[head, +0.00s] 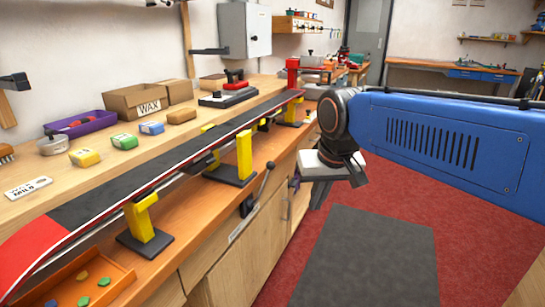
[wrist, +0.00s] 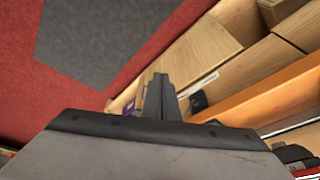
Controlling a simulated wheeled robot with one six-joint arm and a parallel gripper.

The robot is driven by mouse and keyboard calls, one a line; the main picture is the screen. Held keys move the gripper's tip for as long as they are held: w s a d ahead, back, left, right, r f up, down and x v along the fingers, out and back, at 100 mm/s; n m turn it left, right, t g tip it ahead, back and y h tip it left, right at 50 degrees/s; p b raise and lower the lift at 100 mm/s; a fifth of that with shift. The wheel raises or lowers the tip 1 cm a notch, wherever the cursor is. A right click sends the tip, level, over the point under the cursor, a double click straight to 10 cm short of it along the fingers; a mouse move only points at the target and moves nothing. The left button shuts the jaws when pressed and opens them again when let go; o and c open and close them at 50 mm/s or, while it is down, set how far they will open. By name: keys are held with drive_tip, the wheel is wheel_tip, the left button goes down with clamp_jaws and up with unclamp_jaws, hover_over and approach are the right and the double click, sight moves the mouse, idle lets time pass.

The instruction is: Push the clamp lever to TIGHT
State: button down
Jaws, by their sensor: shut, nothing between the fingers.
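The clamp lever (head: 264,180) is a metal rod with a black knob, on the front edge of the bench in the head view. It leans up and to the right from a dark pivot. A pale label strip (head: 242,224) lies below it on the front edge; its words are too small to read. My gripper (head: 319,168) hangs over the floor to the right of the lever, apart from it. In the wrist view my gripper's dark fingers (wrist: 158,82) are together and empty. I cannot make out the lever in the wrist view.
A long ski or board (head: 165,163) rests on yellow supports (head: 243,155) along the bench. An orange tray (head: 75,283) sits at the near left. Wooden cabinet fronts (head: 230,262) stand below. The red floor and grey mat (head: 368,258) are clear.

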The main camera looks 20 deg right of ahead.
drive_tip(key=w+a+r+m, duration=0.1)
drive_tip(key=w+r, duration=0.2)
drive_tip(key=w, duration=0.5)
drive_tip(key=w+r+m+g, duration=0.1)
drive_tip(key=w+r+m, duration=0.1)
drive_tip(key=w, duration=0.6)
drive_tip(key=w+a+r+m+g, duration=0.1)
drive_tip(key=w+r, duration=0.3)
drive_tip(key=w, duration=0.4)
drive_tip(key=shift+w+a+r+m, duration=0.3)
drive_tip(key=shift+w+m, duration=0.05)
drive_tip(key=shift+m, duration=0.05)
drive_tip(key=shift+f, duration=0.1)
wheel_tip(320, 180, down, 10)
drive_tip(key=w, duration=0.1)
drive_tip(key=shift+w+d+r, duration=0.2)
drive_tip(key=shift+d, duration=0.05)
